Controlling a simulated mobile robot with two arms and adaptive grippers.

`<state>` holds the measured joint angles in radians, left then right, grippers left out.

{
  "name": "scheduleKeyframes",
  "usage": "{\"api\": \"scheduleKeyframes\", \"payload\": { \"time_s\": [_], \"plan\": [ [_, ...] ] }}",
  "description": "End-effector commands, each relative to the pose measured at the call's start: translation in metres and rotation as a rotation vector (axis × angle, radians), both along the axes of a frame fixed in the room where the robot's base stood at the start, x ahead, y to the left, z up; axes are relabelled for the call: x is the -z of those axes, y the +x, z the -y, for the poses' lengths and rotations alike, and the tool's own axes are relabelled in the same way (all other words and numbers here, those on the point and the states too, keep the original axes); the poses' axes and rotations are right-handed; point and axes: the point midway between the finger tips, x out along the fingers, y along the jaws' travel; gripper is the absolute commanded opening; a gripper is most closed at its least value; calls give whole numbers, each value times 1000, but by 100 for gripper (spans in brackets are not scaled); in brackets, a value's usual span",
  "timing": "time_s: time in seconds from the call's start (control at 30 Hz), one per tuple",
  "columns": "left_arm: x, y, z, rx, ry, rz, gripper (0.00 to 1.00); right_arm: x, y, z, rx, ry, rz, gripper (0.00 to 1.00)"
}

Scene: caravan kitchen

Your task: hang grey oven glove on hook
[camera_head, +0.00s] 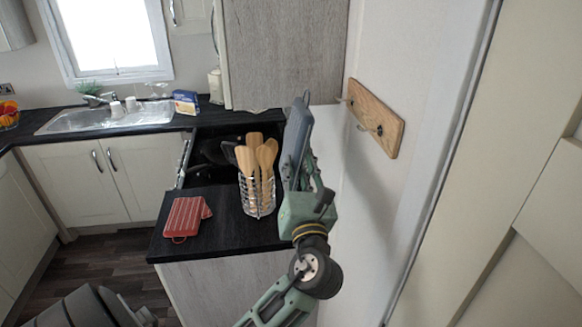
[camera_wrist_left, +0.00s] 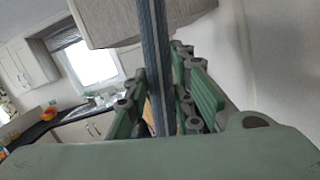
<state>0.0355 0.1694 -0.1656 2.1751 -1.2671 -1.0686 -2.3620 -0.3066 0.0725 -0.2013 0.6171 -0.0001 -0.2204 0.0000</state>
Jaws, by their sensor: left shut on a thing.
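The grey oven glove (camera_head: 297,132) is held upright by my left gripper (camera_head: 303,175), which is shut on it. In the left wrist view the glove (camera_wrist_left: 154,60) shows edge-on as a thin dark strip between the green fingers (camera_wrist_left: 165,105). The wooden hook board (camera_head: 376,117) is fixed to the white wall at the right, with hooks standing out from it. The glove is to the left of the board and apart from it. My right gripper is not in view.
A wire holder with wooden utensils (camera_head: 257,180) stands on the dark counter (camera_head: 215,232), just left of my gripper. A red striped oven glove (camera_head: 186,217) lies nearby. A grey cabinet (camera_head: 285,50) hangs above. A sink (camera_head: 105,118) is at the back left.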

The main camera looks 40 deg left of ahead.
Motion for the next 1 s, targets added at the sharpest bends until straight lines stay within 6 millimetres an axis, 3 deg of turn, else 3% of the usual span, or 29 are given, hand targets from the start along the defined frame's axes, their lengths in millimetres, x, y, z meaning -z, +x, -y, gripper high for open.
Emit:
{"api": "scheduleKeyframes", "payload": {
  "time_s": [1.0],
  "plan": [
    [5,47,40,1,0,3,0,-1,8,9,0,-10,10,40]
  ]
}}
